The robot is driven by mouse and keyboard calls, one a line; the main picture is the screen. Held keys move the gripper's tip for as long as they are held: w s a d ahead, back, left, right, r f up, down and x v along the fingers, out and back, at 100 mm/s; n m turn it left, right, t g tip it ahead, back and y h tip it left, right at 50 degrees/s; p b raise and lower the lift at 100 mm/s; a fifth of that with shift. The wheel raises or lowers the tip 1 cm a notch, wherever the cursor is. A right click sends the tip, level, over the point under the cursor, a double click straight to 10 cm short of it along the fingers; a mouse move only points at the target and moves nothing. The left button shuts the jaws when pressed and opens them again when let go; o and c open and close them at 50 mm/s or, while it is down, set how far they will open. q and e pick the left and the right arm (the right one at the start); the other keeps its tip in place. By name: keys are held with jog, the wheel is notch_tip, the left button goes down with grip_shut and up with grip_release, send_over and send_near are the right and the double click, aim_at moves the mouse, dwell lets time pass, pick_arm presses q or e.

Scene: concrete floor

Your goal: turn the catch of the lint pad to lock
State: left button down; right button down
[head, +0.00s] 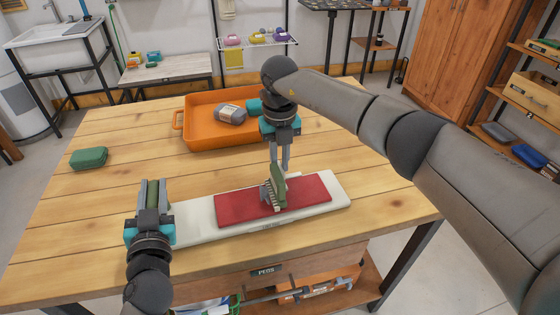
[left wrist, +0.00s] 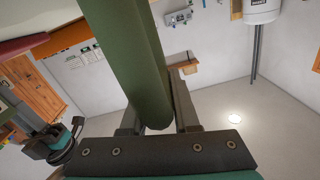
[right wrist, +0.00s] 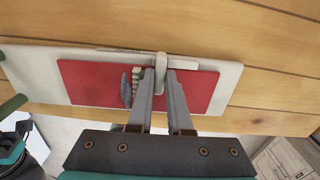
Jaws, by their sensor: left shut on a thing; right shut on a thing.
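The lint pad lies flat on the wooden table, a long white board (head: 190,232) with a red pad (head: 313,190) on top. It also shows in the right wrist view, with the red pad (right wrist: 88,82) partly behind my fingers. My left gripper (head: 152,192) is shut on a green handle (left wrist: 125,50) at the board's left end. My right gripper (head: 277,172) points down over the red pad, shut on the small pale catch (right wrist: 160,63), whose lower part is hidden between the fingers.
A green package (head: 89,158) lies at the table's left. A drawer front and a lower shelf are below the front edge. The table's left back and right side are clear.

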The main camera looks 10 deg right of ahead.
dwell(0.3)
jog(key=c, duration=1.1)
grip_release()
jog(key=shift+r, duration=0.15)
notch_tip(320, 180, up, 12)
jog(key=shift+f, duration=0.1)
